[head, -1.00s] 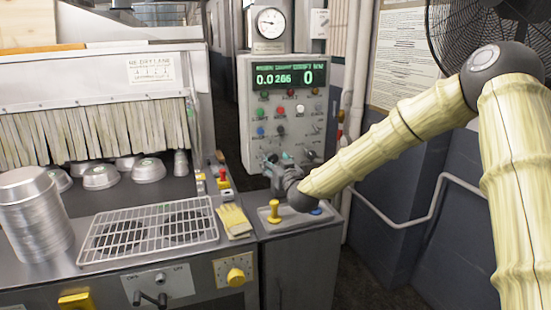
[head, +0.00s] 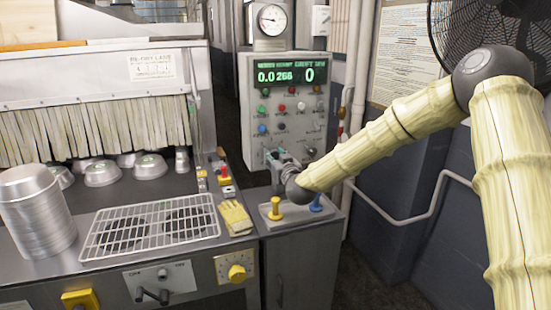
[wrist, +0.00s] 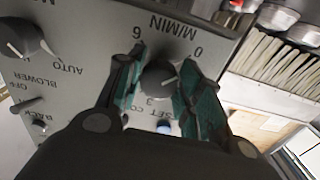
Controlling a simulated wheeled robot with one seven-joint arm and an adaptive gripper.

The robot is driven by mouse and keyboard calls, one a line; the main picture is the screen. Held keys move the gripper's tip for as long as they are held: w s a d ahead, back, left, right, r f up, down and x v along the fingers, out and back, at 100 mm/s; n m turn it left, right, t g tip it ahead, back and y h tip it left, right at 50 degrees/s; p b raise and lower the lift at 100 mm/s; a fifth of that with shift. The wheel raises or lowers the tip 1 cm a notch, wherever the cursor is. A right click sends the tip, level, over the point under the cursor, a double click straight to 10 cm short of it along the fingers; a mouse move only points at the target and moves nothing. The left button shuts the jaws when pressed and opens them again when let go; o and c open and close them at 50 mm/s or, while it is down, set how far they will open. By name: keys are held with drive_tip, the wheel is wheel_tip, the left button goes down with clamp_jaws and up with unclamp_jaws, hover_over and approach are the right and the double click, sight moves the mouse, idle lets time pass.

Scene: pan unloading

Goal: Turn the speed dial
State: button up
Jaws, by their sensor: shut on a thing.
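The speed dial (wrist: 158,78) is a dark round knob on the grey control panel (head: 298,150). In the wrist view it shows upside down, with M/MIN and the marks 0, 3 and 6 around it. My gripper (wrist: 163,58) has one teal-padded finger on each side of the dial and is shut on it. A short pale pointer line shows on the dial, but its exact reading is hard to tell. In the head view my gripper (head: 277,157) is at the panel's lower left and hides the dial. The green display (head: 290,75) reads 0.0, 266 and 0.
In the wrist view a blower knob (wrist: 22,38) and a toggle switch (wrist: 28,105) sit beside the dial. Below the panel stand a yellow plunger (head: 275,208) and a blue one (head: 316,203). Left are a wire rack (head: 150,225), gloves (head: 235,217) and stacked pans (head: 37,215).

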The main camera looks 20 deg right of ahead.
drive_tip(key=shift+f+m+b, duration=0.2)
drive_tip(key=shift+m+b, duration=0.7)
drive_tip(key=shift+b, duration=0.1)
drive_tip(key=m+b, duration=0.7)
drive_tip(key=m, duration=0.1)
drive_tip(key=m+b, duration=0.3)
drive_tip(key=shift+m, duration=0.4)
drive_tip(key=m+b, duration=0.6)
drive_tip(key=m, duration=0.1)
drive_tip(key=m+b, duration=0.3)
drive_tip(key=shift+r+m, duration=0.1)
drive_tip(key=shift+m, duration=0.2)
drive_tip(key=shift+r+m+b, duration=0.15)
drive_tip(key=shift+m+b, duration=1.05)
drive_tip(key=shift+r, duration=0.1)
